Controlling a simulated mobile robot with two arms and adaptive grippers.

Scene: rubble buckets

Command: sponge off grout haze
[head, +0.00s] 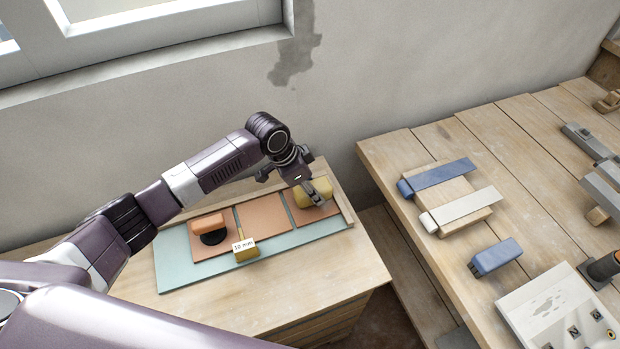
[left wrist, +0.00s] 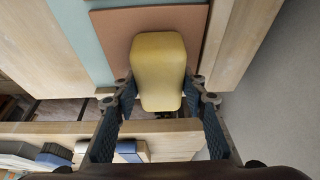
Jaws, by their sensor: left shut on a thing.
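A yellow sponge (head: 310,190) is over the rightmost terracotta tile (head: 300,216). My left gripper (head: 318,197) is shut on it, with a finger on either side in the left wrist view (left wrist: 163,95). The sponge (left wrist: 158,65) covers the middle of that tile there; I cannot tell whether it touches the tile. Haze is too faint to make out. My right gripper is not in view.
A wooden strip (head: 340,194) borders the board's right end. Another bench (head: 400,160) with brushes stands right.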

